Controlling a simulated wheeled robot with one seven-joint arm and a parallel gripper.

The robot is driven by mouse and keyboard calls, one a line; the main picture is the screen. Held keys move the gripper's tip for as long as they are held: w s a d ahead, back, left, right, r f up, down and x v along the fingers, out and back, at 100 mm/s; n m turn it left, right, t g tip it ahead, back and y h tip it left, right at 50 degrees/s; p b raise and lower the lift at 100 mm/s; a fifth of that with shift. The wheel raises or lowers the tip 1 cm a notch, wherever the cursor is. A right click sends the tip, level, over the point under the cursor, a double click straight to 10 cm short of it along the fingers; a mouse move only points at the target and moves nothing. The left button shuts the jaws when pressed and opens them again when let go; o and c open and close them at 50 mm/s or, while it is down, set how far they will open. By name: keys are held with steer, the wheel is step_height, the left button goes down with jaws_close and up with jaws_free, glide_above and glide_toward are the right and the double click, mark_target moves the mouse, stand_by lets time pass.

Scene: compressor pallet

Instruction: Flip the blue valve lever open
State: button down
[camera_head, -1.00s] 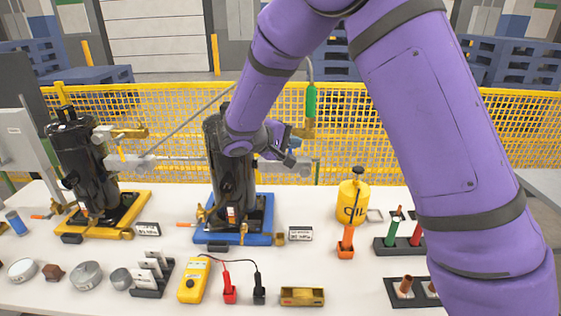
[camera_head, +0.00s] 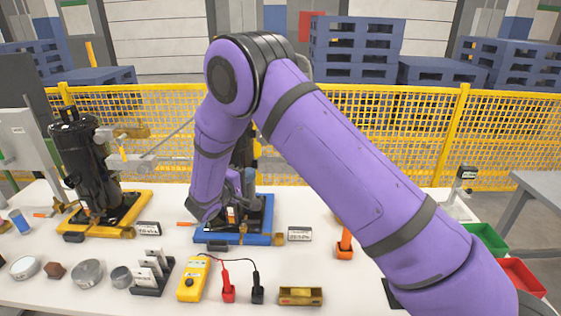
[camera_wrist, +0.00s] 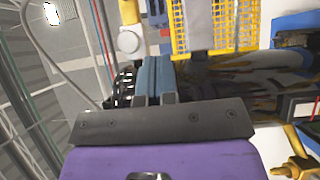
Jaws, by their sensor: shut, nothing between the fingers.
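The compressor on the blue base (camera_head: 268,238) stands at the middle of the table, mostly hidden behind my arm. A small orange-tipped lever (camera_head: 185,224) sticks out to the left from its lower left side. I see no blue lever clearly. My gripper (camera_head: 207,213) is low at the left front of this compressor, close to the orange-tipped lever; whether they touch I cannot tell. In the wrist view my gripper's fingers (camera_wrist: 155,78) are together and empty, with the dark compressor body (camera_wrist: 255,85) beside them. A brass valve fitting (camera_wrist: 298,165) shows at the lower right there.
A second black compressor on a yellow base (camera_head: 125,222) stands to the left. A yellow meter (camera_head: 193,279), a card rack (camera_head: 150,284) and a brass box (camera_head: 300,296) lie in front. Green (camera_head: 487,238) and red (camera_head: 522,275) bins are at the right.

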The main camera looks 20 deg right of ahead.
steer(key=s+d+x, duration=0.1)
steer(key=s+x, duration=0.1)
steer(key=x, duration=1.1)
steer(key=shift+d, duration=0.3)
steer(key=shift+s, duration=0.15)
